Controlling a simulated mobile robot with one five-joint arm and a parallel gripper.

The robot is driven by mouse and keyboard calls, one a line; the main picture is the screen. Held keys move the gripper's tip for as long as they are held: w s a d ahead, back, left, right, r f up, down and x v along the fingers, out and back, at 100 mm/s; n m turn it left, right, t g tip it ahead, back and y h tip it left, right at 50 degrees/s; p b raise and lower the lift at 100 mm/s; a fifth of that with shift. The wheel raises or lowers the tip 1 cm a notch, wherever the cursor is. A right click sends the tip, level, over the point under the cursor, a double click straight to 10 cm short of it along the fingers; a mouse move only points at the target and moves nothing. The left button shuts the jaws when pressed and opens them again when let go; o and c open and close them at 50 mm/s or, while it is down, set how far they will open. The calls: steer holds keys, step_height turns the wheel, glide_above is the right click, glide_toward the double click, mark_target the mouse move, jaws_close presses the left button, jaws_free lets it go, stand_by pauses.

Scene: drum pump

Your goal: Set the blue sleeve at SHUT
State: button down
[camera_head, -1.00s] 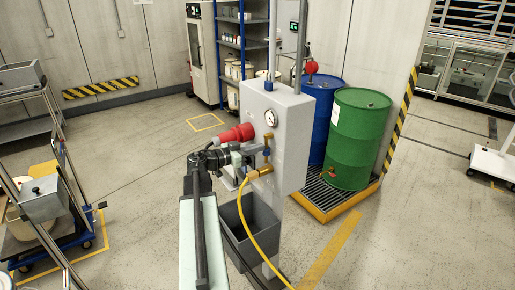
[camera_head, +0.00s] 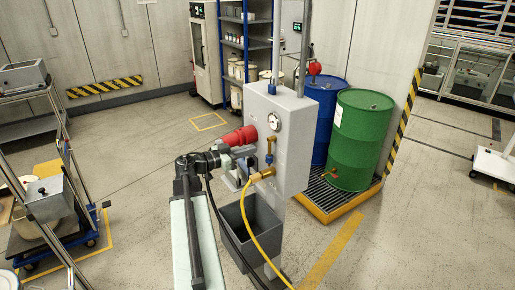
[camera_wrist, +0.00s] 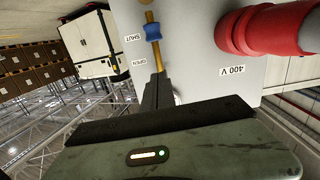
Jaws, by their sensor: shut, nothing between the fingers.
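The blue sleeve (camera_wrist: 153,32) sits on an upright brass pipe on the light grey panel in the wrist view. It is about level with the SHUT label (camera_wrist: 133,38). The OPEN label (camera_wrist: 138,62) lies further along the pipe, nearer my gripper. The sleeve also shows small in the head view (camera_head: 269,158). My gripper (camera_wrist: 157,76) is shut and empty, its fingers pointing at the panel near the pipe, on the OPEN side of the sleeve. They look apart from the sleeve; whether they touch the pipe I cannot tell.
A red connector (camera_head: 237,138) sticks out of the panel (camera_head: 297,155), above my gripper, and a gauge (camera_head: 275,121) sits near it. A yellow hose (camera_head: 253,222) hangs below, by a grey bin (camera_head: 235,230). Green (camera_head: 358,140) and blue drums stand behind on a yellow-edged grate.

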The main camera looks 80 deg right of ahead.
steer(key=v, duration=0.5)
steer(key=shift+w+a, duration=0.2)
steer(key=shift+w, duration=0.05)
